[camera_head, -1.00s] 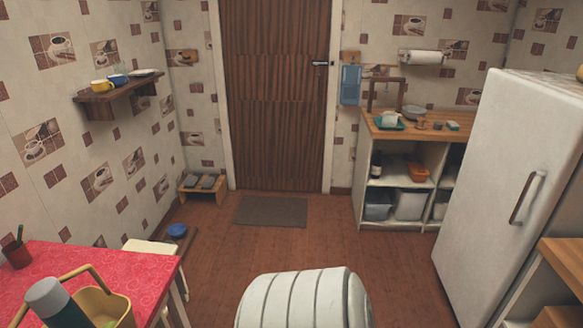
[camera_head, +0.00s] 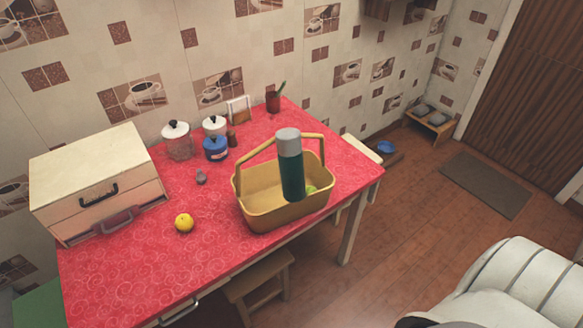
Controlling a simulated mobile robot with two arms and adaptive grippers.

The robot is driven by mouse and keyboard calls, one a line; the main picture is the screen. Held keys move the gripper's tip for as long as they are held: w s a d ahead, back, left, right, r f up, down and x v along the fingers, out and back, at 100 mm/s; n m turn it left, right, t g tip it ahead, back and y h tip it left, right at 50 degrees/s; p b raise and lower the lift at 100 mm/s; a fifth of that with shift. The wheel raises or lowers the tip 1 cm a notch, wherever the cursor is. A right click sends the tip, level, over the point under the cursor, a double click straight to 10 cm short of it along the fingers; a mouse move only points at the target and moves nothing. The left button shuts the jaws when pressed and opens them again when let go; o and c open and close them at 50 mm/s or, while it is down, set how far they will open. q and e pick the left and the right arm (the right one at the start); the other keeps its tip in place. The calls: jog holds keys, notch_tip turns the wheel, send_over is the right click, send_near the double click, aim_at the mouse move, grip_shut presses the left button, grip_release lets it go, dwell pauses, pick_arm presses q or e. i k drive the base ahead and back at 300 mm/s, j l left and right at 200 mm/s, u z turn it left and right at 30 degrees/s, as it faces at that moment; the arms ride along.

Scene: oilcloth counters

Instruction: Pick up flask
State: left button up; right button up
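A flask (camera_head: 291,168) with a dark green body and a grey cap stands upright in a yellow basket (camera_head: 268,218) with a raised handle. The basket sits on a table with a red patterned oilcloth (camera_head: 215,255), near its right end. A small green round thing (camera_head: 310,190) shows in the basket just right of the flask. The flask's lower end is partly hidden by the basket's front wall. Neither of my grippers is in view.
A drawer box (camera_head: 95,185) stands at the table's left end. A yellow fruit (camera_head: 184,222), lidded jars (camera_head: 177,140), a blue pot (camera_head: 215,148) and a dark red cup (camera_head: 273,101) share the table. A stool (camera_head: 258,280) is under the front edge.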

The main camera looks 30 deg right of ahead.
aim_at(292, 170)
jog(key=l+u, duration=0.45)
jog(key=l, duration=1.6)
jog(key=k, duration=0.05)
